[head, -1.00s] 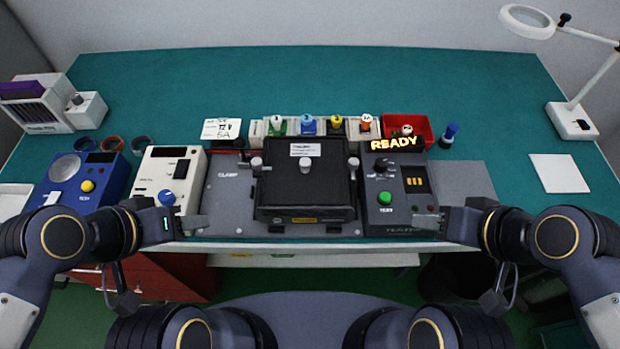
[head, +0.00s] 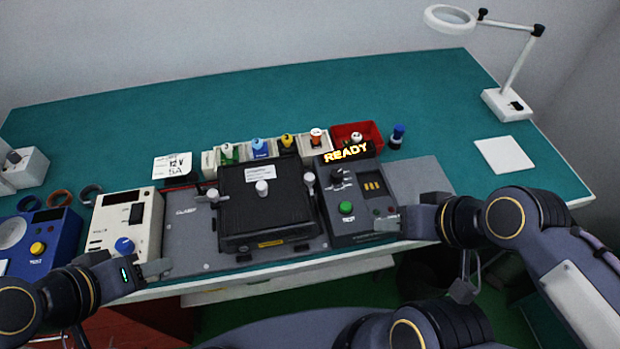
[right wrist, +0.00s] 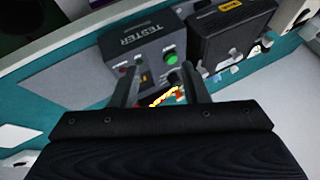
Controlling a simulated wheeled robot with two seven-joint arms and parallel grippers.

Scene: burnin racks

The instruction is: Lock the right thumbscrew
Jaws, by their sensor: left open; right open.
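A black box (head: 270,208) with a white label sits on a grey clamp plate (head: 188,235). The right thumbscrew (head: 309,180) is a small white knob at the box's right side, beside the tester. A matching left thumbscrew (head: 212,195) is at the box's left side. My right gripper (head: 385,225) is open and empty in front of the tester's right front corner, right of the right thumbscrew and apart from it. In the right wrist view its fingers (right wrist: 165,90) show with the tester behind them. My left gripper (head: 150,270) is open and empty at the table's front edge, below the white meter.
The tester (head: 355,215) has a green button and a lit READY sign (head: 348,151). A white meter (head: 122,225) and a blue unit (head: 40,240) stand left. Several coloured-knob bins and a red bin (head: 370,135) stand behind. The teal table (head: 300,100) is clear at the back.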

